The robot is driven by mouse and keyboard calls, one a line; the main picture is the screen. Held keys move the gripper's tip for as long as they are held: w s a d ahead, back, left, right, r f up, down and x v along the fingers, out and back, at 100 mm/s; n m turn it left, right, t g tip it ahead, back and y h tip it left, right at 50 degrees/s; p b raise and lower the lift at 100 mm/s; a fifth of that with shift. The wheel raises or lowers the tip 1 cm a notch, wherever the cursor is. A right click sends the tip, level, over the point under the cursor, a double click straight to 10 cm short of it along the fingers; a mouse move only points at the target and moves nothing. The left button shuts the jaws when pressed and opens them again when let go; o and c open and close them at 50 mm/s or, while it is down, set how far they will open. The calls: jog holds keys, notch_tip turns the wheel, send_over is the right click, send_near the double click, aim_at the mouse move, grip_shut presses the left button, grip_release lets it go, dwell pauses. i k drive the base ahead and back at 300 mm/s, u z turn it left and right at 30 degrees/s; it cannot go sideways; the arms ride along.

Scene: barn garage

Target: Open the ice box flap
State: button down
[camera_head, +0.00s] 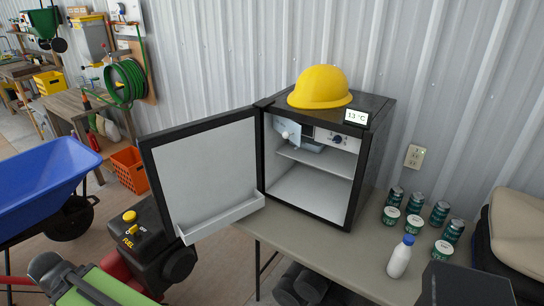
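A small black fridge (375,150) stands on the table with its door (205,165) swung wide open to the left. Inside, at the upper left, is the ice box (313,148). A pale panel that looks like its flap (279,124) stands at an angle on the left, with a small white round knob-like spot. Some of the ice box interior seems visible to its right, but the details are too small to tell how far the flap is open. My gripper is not in view.
A yellow hard hat (320,87) and a 13 °C display (356,117) are on the fridge. Several cans (413,222) and a white bottle (400,257) stand on the table (325,262) at right. A blue wheelbarrow (40,185) and a fuel-marked machine (150,240) crowd the left.

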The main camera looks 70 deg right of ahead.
aim_at(290, 130)
jog(key=k, duration=0.95)
jog(key=z, duration=0.25)
jog(key=i, duration=0.5)
jog(key=z, duration=0.05)
